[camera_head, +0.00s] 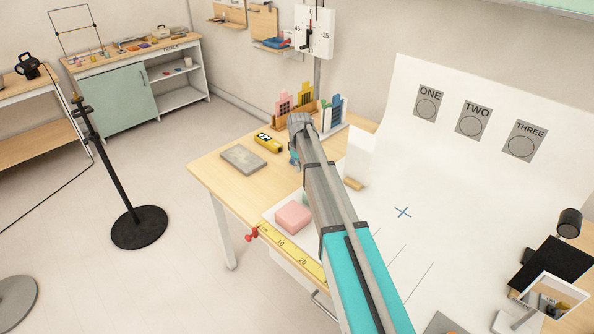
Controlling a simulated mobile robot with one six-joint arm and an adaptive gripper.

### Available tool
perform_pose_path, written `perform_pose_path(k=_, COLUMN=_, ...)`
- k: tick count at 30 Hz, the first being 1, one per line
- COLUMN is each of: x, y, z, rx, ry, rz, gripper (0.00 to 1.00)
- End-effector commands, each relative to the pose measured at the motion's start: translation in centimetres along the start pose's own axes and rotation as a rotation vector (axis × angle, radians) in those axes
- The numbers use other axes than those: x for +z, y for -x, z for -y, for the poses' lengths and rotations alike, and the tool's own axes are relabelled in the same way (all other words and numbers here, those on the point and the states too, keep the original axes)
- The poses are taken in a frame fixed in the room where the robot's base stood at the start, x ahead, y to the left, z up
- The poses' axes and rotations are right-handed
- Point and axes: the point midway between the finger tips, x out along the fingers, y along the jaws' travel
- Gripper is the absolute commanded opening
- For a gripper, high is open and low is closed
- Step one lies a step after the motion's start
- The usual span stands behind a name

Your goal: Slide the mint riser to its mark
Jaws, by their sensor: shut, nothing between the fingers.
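A thin pale-green sliver (303,195) shows at the left edge of my arm, behind the pink block. It may be the mint riser; my arm hides the rest, so its shape and full position cannot be told. A blue cross mark (403,212) lies on the white sweep to the right of my arm, with nothing on it. My arm reaches from the bottom to the far part of the table, and its wrist bends down there. The fingers of my gripper are hidden behind the arm, so any contact with the riser cannot be seen.
A pink block (293,217) sits on the white sheet, near a yellow ruler (300,258). A grey slab (243,159), a yellow tool (268,142) and a white upright panel (359,157) stand farther back. A black lamp (570,222) is at right. The sweep around the cross is clear.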

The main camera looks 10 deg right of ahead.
Motion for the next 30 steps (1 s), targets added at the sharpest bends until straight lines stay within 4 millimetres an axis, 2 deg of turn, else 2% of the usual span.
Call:
perform_pose_path(k=1, x=0.0, y=-0.7, z=0.0, rx=0.000, ry=0.000, rz=0.000, gripper=0.00)
perform_pose_path(k=30, x=-0.1, y=-8.0, z=0.1, rx=0.000, ry=0.002, rz=0.000, gripper=0.00)
